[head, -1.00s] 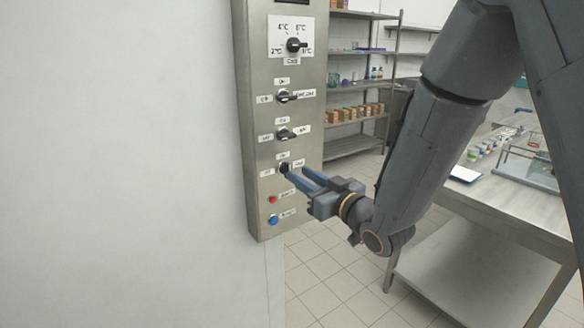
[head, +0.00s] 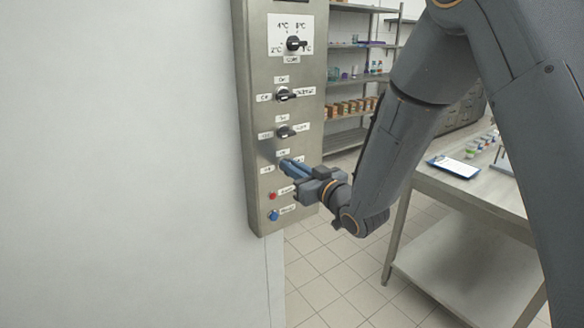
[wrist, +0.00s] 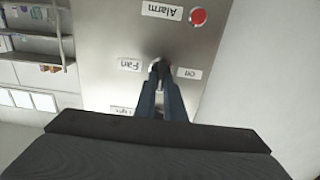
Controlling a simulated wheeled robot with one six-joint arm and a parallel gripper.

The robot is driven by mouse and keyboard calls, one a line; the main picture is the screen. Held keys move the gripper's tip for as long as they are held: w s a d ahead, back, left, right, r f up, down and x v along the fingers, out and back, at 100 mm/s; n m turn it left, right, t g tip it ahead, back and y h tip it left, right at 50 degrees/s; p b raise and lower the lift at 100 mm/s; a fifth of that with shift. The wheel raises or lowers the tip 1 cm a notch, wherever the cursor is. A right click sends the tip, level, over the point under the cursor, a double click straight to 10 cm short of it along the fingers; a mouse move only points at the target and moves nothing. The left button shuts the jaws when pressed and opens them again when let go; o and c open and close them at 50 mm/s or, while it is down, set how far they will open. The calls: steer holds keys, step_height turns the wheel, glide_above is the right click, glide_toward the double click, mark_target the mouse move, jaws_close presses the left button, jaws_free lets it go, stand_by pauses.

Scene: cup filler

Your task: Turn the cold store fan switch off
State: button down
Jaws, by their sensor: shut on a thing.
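The steel control panel (head: 262,215) is on the white wall. In the wrist view my gripper (wrist: 160,74) is shut on the knob. The exact angle of the knob is hard to tell.
Two similar switches, (head: 286,132) and (head: 286,95), and a temperature dial (head: 295,43) are above. A red button (head: 272,196) and a blue button (head: 274,216) are close below. A steel table (head: 455,195) with a clipboard stands right; shelves (head: 352,82) stand behind.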

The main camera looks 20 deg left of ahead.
steer(key=shift+n+b, duration=0.4)
steer(key=shift+b, duration=0.1)
steer(key=n+b, duration=0.5)
steer(key=b, duration=0.1)
steer(key=f+n+b, duration=0.1)
steer(key=n+b, duration=0.5)
steer(key=s+n+b, duration=0.1)
steer(key=n+b, duration=0.4)
steer(key=b, duration=0.1)
steer(key=shift+a+f+n+b, duration=0.15)
steer(key=shift+a+n+b, duration=0.2)
steer(key=shift+n, duration=0.05)
steer(key=c, duration=1.8)
jaws_free()
steer(key=shift+c, duration=0.2)
steer(key=b+v, duration=0.1)
steer(key=v, duration=0.6)
steer(key=shift+s+d, duration=0.25)
steer(key=shift+d, duration=0.05)
